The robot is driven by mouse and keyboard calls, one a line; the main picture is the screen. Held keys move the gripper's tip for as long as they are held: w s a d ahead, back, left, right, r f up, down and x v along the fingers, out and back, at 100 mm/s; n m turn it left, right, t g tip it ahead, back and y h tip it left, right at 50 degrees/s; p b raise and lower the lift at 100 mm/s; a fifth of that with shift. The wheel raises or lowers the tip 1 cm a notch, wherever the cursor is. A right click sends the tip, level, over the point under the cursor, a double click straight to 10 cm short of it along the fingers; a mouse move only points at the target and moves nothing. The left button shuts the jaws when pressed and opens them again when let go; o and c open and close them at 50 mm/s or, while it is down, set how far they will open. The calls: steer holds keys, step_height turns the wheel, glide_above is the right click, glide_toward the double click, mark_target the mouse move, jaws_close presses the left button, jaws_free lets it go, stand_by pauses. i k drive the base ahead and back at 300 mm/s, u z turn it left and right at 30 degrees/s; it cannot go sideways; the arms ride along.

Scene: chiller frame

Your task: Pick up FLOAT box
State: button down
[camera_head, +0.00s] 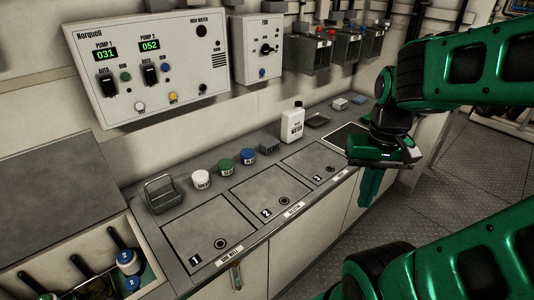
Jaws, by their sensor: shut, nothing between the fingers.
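A small dark grey box (269,147) with pale lettering stands on the counter, right of a blue-lidded jar. Its lettering is too small to read for certain, but it looks most like the FLOAT box. My gripper (367,203) points down near the counter's front edge, to the right of hatch 3. Its green fingers are shut and hold nothing. It is well apart from the grey box, to its right and lower in the picture.
White (201,180), green (226,168) and blue-lidded (248,157) jars stand left of the grey box. A white bottle (292,124) stands behind it to the right. A metal holder (162,193) is at left. Numbered hatches (270,190) lie clear in front. Control boxes hang above.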

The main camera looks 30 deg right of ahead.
mark_target(268, 146)
steer(key=k, duration=1.25)
steer(key=z, duration=0.7)
steer(key=i, duration=1.9)
steer(key=u, duration=0.6)
